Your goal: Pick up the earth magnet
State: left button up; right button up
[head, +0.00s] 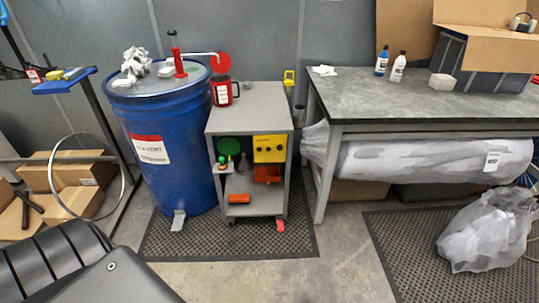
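I cannot pick out the earth magnet with certainty. Small candidates are a small grey item (247,85) on top of the grey cart (262,104), and a red piece (280,226) low at the cart's front right foot. A yellow fitting (289,78) stands behind the cart's right edge. The blue drum (165,150) stands left of the cart, with a red pump (180,67) and pale crumpled cloths (135,62) on its lid. Neither of my grippers is in view.
A grey worktable (430,106) with bottles and an open box (490,50) is at right. A filled clear bag (488,235) lies on the right mat. Concrete floor between the mats is clear.

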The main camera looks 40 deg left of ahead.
aim_at(222, 166)
jog(key=z, duration=0.4)
jog(key=i, duration=1.8)
jog(key=u, duration=1.3)
jog(key=i, duration=0.8)
jog(key=u, duration=0.9)
